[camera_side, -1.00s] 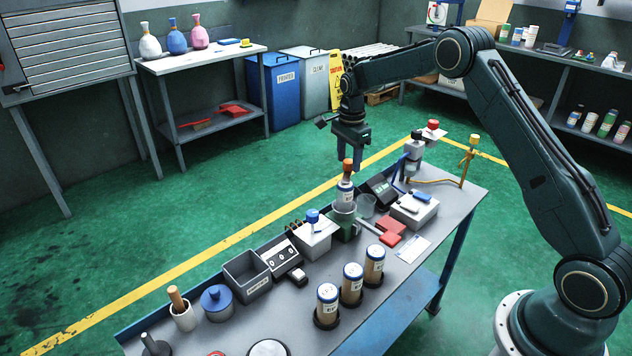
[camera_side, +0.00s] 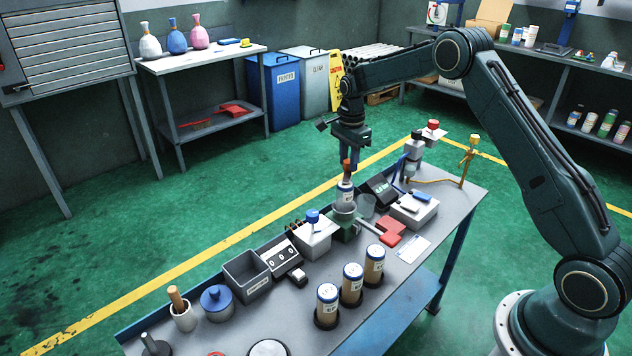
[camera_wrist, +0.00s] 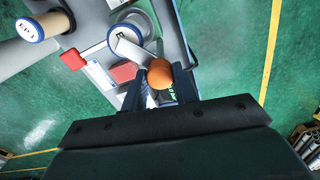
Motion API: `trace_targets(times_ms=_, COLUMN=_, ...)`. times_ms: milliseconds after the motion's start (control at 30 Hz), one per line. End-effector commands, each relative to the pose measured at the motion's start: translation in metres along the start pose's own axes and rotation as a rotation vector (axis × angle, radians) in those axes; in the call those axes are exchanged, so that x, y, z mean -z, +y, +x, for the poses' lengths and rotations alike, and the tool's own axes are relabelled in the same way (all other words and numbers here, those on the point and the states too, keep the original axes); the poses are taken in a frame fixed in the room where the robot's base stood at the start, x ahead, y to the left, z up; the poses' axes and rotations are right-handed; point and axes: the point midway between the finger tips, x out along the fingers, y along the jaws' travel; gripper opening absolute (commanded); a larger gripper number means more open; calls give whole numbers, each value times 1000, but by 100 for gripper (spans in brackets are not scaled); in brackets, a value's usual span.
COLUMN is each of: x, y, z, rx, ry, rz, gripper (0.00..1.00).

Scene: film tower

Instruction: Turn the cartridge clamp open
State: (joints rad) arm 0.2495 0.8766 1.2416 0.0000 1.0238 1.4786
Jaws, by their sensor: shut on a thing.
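My gripper (camera_side: 348,166) points down and is shut on an orange knob (camera_wrist: 160,73), which sits between the two fingers in the wrist view. A thin grey lever (camera_side: 368,229) with a red end reaches from beside the holder towards the right front. I cannot tell which part is the clamp's moving piece. The fingers hide part of the knob.
Several tan canisters (camera_side: 352,282) stand in front of the holder. A white box with a blue knob (camera_side: 312,238) is close on its left. A dark display (camera_side: 380,190) and a grey-white box (camera_side: 414,208) are on its right. Open air surrounds the arm above the bench.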

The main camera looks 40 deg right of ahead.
Motion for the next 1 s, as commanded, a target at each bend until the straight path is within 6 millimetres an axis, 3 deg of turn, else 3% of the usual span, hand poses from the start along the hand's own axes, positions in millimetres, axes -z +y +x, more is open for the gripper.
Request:
trace_targets(times_ms=367, x=0, y=0, z=-1, rx=1, ry=0, rz=-209, gripper=6)
trace_targets(times_ms=1000, x=0, y=0, z=-2, rx=1, ry=1, rz=-806, gripper=6)
